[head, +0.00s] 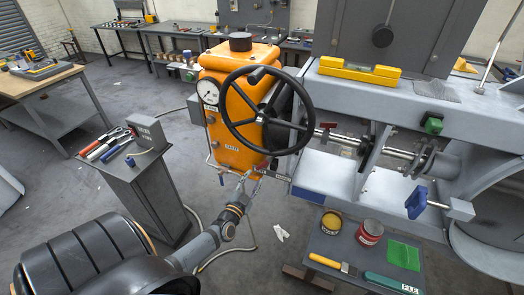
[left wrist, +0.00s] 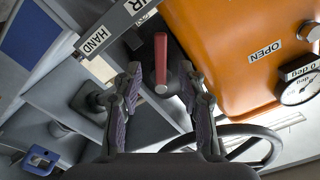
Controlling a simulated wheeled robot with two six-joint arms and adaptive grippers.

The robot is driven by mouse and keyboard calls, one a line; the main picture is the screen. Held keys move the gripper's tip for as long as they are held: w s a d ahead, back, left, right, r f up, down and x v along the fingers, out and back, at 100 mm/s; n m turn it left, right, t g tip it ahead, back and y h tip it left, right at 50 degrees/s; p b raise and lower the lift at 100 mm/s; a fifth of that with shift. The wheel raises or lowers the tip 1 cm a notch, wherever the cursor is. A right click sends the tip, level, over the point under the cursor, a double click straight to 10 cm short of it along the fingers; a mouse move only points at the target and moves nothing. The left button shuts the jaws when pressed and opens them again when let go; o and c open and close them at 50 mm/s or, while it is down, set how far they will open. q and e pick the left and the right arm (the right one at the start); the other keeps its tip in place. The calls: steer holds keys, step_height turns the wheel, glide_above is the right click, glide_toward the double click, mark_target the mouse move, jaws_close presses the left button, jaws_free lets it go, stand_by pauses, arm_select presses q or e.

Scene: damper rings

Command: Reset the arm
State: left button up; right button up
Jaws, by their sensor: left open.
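My left gripper (head: 249,180) is at the lower front of the orange machine box (head: 233,115), below the black handwheel (head: 268,108). In the left wrist view the gripper (left wrist: 160,78) is open, with one finger on each side of a red-handled lever (left wrist: 161,62). The lever stands in the gap between the fingertips; I cannot tell whether either finger touches it. A plate marked HAND (left wrist: 95,42) is beside the lever. The orange box (left wrist: 235,50), marked OPEN, fills the upper right there. The lever is hard to make out in the head view. My right gripper is out of view.
A grey stand (head: 150,190) with red- and white-handled tools is at left. A low table (head: 330,248) with a yellow tin, a red tin (head: 369,233) and a green cloth is at lower right. The pale machine bed (head: 440,105) borders the right. Open floor lies between stand and machine.

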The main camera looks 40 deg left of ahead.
arm_select(q)
steer(key=s+d+f+g+h+b, duration=0.15)
steer(key=s+f, duration=0.25)
steer(key=f, duration=0.5)
steer(key=s+d+f+n+g, duration=0.1)
steer(key=s+f+g, duration=0.3)
steer(key=f, duration=0.6)
steer(key=s+d+f+g+h+b, duration=0.1)
steer(key=s+f+g, duration=0.1)
steer(key=s+f, duration=0.5)
steer(key=s+d+f+n+g+b, duration=0.1)
steer(key=s+d+f+g, duration=0.3)
steer(key=s+f, duration=0.5)
steer(key=s+d+f+n+g, duration=0.1)
steer(key=s+d+f+g, duration=0.2)
steer(key=s+f, duration=0.7)
steer(key=s+g, duration=0.2)
steer(key=s, duration=0.5)
steer(key=shift+d+n+h+b, duration=0.35)
steer(key=shift+d+n, duration=0.05)
steer(key=shift+s, duration=0.1)
